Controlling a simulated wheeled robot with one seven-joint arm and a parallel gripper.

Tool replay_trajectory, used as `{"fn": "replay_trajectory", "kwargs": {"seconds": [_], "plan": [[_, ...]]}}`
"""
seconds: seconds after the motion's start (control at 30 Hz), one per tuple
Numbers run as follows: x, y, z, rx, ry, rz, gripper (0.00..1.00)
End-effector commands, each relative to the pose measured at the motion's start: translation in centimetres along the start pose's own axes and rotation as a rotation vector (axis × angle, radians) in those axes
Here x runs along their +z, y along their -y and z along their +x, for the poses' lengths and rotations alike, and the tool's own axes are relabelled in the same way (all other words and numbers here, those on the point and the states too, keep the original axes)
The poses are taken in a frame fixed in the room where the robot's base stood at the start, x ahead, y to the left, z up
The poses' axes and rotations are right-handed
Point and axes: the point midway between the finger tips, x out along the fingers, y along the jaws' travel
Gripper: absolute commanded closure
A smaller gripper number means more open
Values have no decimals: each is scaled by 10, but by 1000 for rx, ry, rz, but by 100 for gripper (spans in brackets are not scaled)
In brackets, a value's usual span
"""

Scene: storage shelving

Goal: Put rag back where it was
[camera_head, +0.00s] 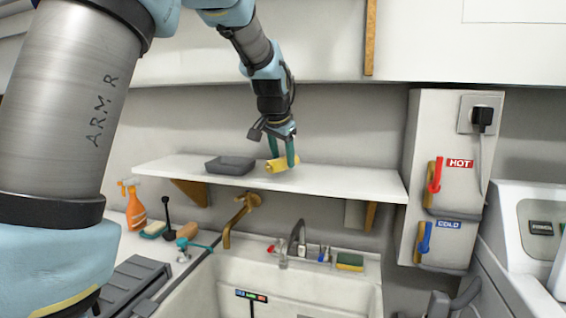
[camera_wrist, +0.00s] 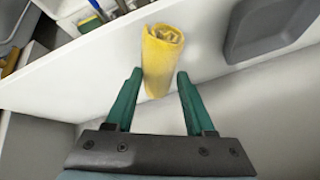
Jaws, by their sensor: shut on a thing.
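The rag (camera_head: 276,166) is a rolled yellow cloth at the white wall shelf (camera_head: 345,182), right of a dark grey tray (camera_head: 230,165). My gripper (camera_head: 283,158) reaches down from above, its green fingers shut on the rag. In the wrist view the rag (camera_wrist: 162,55) lies between the two fingertips, with its rolled end pointing away from my gripper (camera_wrist: 160,78). The rag is at the shelf surface; I cannot tell whether it rests on it or hovers just above.
The tray's edge shows close by at upper right in the wrist view (camera_wrist: 262,35). Below the shelf are a sink (camera_head: 240,270), a brass faucet (camera_head: 238,215) and an orange spray bottle (camera_head: 136,210). A hot/cold valve box (camera_head: 445,120) stands right. The shelf's right part is clear.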

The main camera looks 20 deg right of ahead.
Motion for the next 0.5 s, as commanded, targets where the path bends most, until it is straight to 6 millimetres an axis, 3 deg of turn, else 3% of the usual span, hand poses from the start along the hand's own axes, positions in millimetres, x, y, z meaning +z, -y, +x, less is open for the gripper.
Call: {"fn": "replay_trajectory", "kwargs": {"seconds": [0.2, 0.5], "plan": [[8, -5, 20, 0, 3, 1, 100], [9, -6, 24, 0, 0, 1, 100]]}}
